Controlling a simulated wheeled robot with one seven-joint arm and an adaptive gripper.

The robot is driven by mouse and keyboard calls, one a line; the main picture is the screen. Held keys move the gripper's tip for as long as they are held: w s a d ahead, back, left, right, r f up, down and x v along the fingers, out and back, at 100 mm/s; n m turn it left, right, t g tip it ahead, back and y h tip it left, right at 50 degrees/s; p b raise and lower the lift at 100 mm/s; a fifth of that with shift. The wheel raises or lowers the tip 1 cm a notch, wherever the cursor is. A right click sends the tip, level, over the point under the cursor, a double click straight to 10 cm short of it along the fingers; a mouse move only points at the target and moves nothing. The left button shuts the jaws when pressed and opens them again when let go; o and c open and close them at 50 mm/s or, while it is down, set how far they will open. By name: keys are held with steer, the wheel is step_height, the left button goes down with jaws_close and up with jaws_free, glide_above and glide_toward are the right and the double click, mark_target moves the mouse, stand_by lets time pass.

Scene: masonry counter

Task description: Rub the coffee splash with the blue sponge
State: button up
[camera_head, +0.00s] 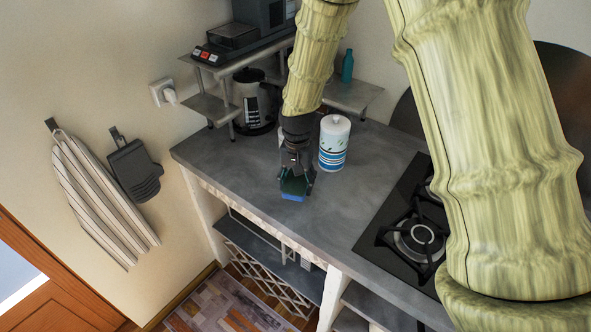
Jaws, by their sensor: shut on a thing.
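My gripper (297,184) points down over the grey counter (240,165), near its front edge. It is shut on the blue sponge (291,197), whose blue lower edge shows below the fingers, with a darker green part above it. The sponge is at or just above the counter top; I cannot tell if it touches. I cannot make out the coffee splash; the sponge, gripper or arm may hide it.
A paper towel roll (333,145) stands just right of my gripper. A gas hob (415,235) lies at right. The counter left of the gripper is clear.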

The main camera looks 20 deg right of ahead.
steer(key=shift+s+r+p, duration=0.1)
steer(key=shift+r+p, duration=0.7)
steer(key=shift+r, duration=0.65)
steer(key=shift+f, duration=0.1)
steer(key=shift+a, duration=0.1)
